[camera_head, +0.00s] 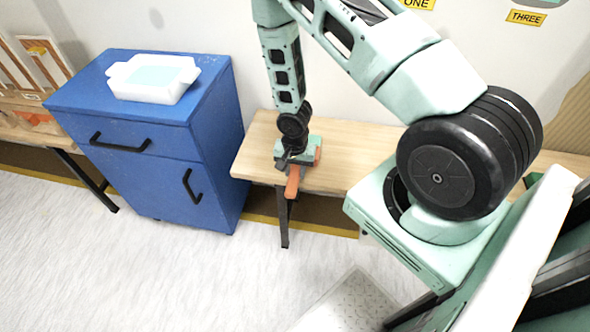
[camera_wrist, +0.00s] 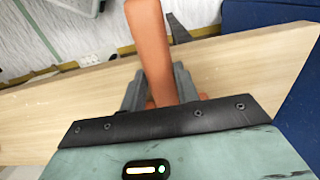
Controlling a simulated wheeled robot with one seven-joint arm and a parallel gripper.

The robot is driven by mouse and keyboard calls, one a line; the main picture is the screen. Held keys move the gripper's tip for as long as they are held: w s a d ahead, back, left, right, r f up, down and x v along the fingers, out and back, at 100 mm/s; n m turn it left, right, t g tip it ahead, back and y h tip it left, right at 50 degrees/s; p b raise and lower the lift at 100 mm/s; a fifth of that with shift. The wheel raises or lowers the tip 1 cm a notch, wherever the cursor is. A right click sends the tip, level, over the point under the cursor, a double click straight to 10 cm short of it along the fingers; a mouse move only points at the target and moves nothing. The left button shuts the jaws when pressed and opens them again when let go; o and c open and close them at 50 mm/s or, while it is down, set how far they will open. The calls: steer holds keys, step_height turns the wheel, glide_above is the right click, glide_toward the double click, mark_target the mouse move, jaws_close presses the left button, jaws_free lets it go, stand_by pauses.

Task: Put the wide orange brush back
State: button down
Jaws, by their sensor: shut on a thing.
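My gripper (camera_head: 296,158) is over the front edge of the wooden table, shut on the wide orange brush. The brush's orange handle (camera_head: 293,182) points down and out past the table's front edge in the head view. In the wrist view the orange handle (camera_wrist: 152,45) rises between the two grey fingers (camera_wrist: 157,88). An orange part of the brush also shows beside the gripper in the head view. The brush's bristles are hidden behind the gripper. I cannot tell whether the brush touches the table.
The wooden table (camera_head: 350,145) is mostly bare. A blue cabinet (camera_head: 150,140) with black handles stands to its left, with a white tray (camera_head: 155,78) on top. At far left another wooden table (camera_head: 35,135) holds wooden and orange items. The floor (camera_head: 150,270) in front is clear.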

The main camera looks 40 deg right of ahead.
steer(key=shift+f, duration=0.15)
steer(key=c, duration=1.1)
jaws_free()
steer(key=shift+o, duration=0.2)
steer(key=shift+f, duration=0.1)
steer(key=shift+f+b, duration=0.15)
steer(key=shift+b, duration=0.25)
step_height(320, 180, up, 16)
steer(key=p, duration=0.1)
steer(key=s+a+r+n, duration=0.3)
steer(key=a+r+n, duration=0.4)
steer(key=a+r, duration=0.55)
steer(key=s+a+r+n+p, duration=0.2)
steer(key=s+a+r+n, duration=0.3)
steer(key=s+r, duration=0.1)
steer(key=s+a+r+n+p, duration=0.2)
steer(key=s+a+r+n, duration=0.4)
steer(key=s, duration=0.3)
steer(key=shift+s+r+y, duration=0.3)
